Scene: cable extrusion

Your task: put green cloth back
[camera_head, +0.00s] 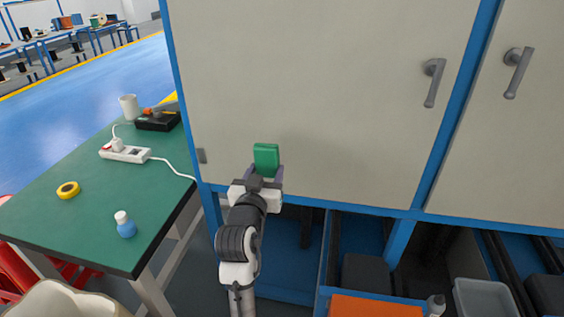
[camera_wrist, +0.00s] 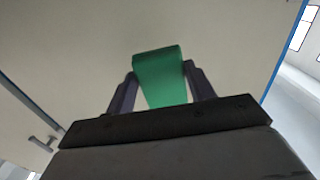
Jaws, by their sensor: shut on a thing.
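The green cloth (camera_head: 266,157) is a small folded green block, held upright in my gripper (camera_head: 264,176) in front of the pale cabinet doors. In the wrist view the green cloth (camera_wrist: 160,76) sits between the two dark fingers of my gripper (camera_wrist: 160,90), which are shut on it. Its lower end is hidden by the gripper body. The cabinet door (camera_head: 320,80) behind it is closed. I cannot tell whether the cloth touches the door.
A green-topped table (camera_head: 95,185) at left holds a power strip (camera_head: 125,152), yellow tape (camera_head: 68,190), a blue bottle (camera_head: 125,225), a white cup (camera_head: 129,107) and a black device (camera_head: 158,121). Below the cabinet are open shelves with an orange box (camera_head: 375,306) and a grey bin (camera_head: 485,298).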

